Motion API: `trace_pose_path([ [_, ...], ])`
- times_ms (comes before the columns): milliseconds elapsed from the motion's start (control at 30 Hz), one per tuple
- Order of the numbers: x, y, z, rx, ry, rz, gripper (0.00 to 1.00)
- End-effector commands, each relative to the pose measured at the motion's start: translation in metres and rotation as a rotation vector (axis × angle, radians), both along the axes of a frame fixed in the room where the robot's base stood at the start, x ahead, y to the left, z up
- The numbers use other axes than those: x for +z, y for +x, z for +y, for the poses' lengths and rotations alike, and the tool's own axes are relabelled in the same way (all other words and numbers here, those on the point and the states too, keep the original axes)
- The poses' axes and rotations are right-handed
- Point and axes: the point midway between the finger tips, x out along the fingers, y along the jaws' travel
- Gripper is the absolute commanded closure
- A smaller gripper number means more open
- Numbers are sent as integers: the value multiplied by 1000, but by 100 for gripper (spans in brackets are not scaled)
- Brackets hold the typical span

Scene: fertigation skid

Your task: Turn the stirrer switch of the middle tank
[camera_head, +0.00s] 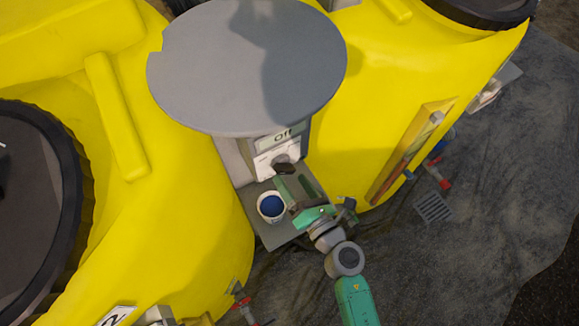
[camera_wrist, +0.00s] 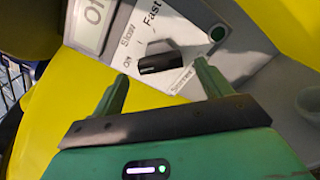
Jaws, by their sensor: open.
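The stirrer switch is a black rotary knob (camera_wrist: 162,62) on a white plate marked Off, Slow and Fast. In the wrist view its bar lies roughly level, its left end towards the Off mark. In the head view the knob (camera_head: 284,167) sits under a grey round cover, below a display (camera_head: 283,134) reading "Off". The display (camera_wrist: 91,22) is partly cut off in the wrist view. My gripper (camera_wrist: 162,82) is open and empty, its two green fingers either side of and just short of the knob. In the head view my gripper (camera_head: 293,191) is just below the switch.
A white cup with blue contents (camera_head: 271,206) stands on a grey shelf (camera_head: 275,238) close left of my gripper. The grey round cover (camera_head: 245,70) overhangs the switch box.

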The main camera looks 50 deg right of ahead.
Motion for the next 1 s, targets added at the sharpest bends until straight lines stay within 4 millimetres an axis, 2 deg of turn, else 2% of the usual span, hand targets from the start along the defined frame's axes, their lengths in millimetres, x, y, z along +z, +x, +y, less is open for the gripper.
trace_pose_path([
  [100,1,21,-8,-1,-2,-2,23],
  [200,0,32,-11,-1,0,-1,23],
  [533,0,39,-13,-1,0,0,23],
  [567,0,39,-13,-1,0,0,25],
  [700,0,39,-13,-1,0,0,52],
  [800,0,39,-13,-1,0,0,68],
  [1000,1,39,-13,-1,14,-4,67],
])
